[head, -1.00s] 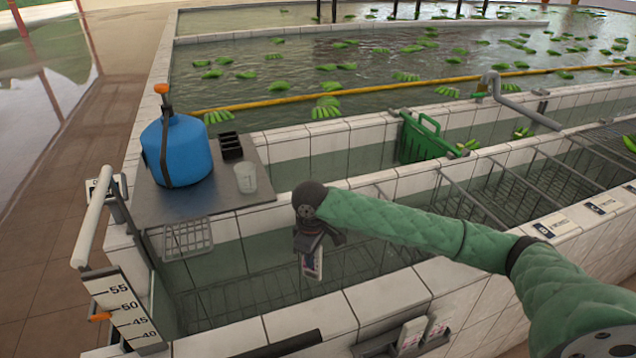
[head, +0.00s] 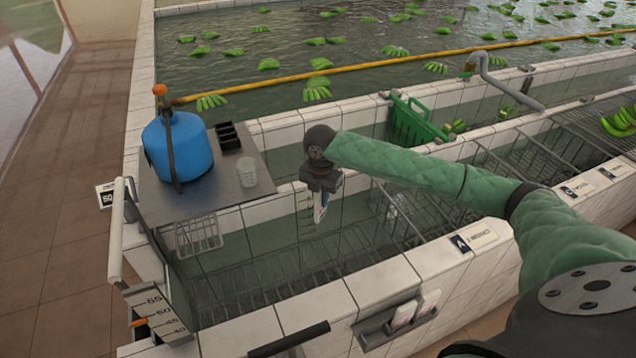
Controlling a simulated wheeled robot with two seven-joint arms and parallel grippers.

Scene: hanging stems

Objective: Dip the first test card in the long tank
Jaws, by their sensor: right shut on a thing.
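The long tank (head: 380,268) has a white tiled rim, and a wire rack lies under its clear water. My right gripper (head: 321,190) points down over the near-left part of the tank, shut on a small white test card (head: 320,207). The card hangs upright below the fingers. I cannot tell whether its lower edge touches the water. Two more white cards (head: 403,312) sit in a holder on the tank's front wall. My left gripper is not in view.
A metal shelf (head: 222,195) at the tank's left end carries a blue jug (head: 178,148), a black divided box (head: 229,137) and a clear beaker (head: 247,172). A depth gauge (head: 155,312) stands front left. Bananas (head: 618,122) lie on a rack at right.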

